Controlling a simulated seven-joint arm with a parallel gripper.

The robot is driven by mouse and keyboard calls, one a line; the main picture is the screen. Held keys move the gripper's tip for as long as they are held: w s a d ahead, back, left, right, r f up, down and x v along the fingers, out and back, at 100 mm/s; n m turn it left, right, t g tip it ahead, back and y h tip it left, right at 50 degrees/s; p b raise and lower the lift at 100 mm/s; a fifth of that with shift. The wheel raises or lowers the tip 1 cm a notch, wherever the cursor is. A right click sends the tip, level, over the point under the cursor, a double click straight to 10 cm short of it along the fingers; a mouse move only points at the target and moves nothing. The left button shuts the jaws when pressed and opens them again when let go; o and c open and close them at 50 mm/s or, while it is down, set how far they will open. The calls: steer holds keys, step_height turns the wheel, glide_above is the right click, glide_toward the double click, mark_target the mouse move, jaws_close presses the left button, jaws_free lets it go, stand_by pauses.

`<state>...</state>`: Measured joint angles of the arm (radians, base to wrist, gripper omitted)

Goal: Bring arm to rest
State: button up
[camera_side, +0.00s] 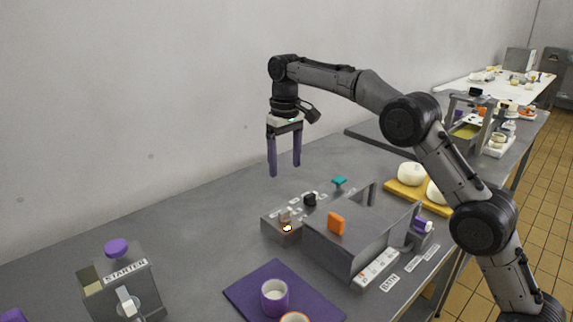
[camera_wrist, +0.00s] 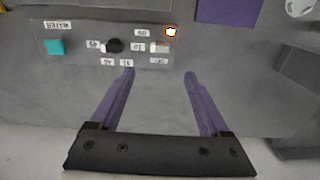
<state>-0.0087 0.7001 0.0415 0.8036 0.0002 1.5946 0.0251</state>
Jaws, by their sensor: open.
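My gripper (camera_side: 285,170) hangs in the air above the back of the grey table, pointing down, with its two purple fingers apart and nothing between them. In the wrist view the gripper (camera_wrist: 159,72) also shows spread fingers, with only bare table between them. My arm bends up and over from the right side of the side view. Below the gripper and slightly to its right stands the control panel (camera_side: 272,228), with a black knob (camera_side: 310,199), a teal button (camera_side: 339,181) and a lit lamp (camera_side: 287,228). The gripper touches none of these.
A purple mat (camera_side: 240,291) holds a purple cup (camera_side: 274,300). A starter box (camera_side: 142,290) stands at left. The table's back left is clear.

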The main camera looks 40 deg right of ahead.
steer(key=s+r+t, duration=0.2)
steer(key=s+r, duration=0.6)
steer(key=r, duration=0.5)
steer(key=s+r+t, duration=0.2)
steer(key=s+r, duration=0.2)
steer(key=s, duration=0.9)
steer(key=s+f+t, duration=0.1)
steer(key=s+f, duration=0.5)
steer(key=s, duration=0.6)
steer(key=s+f, duration=0.6)
steer(key=f, duration=0.5)
steer(key=shift+d+t, duration=0.25)
steer(key=shift+t, duration=0.05)
steer(key=shift+f, duration=0.1)
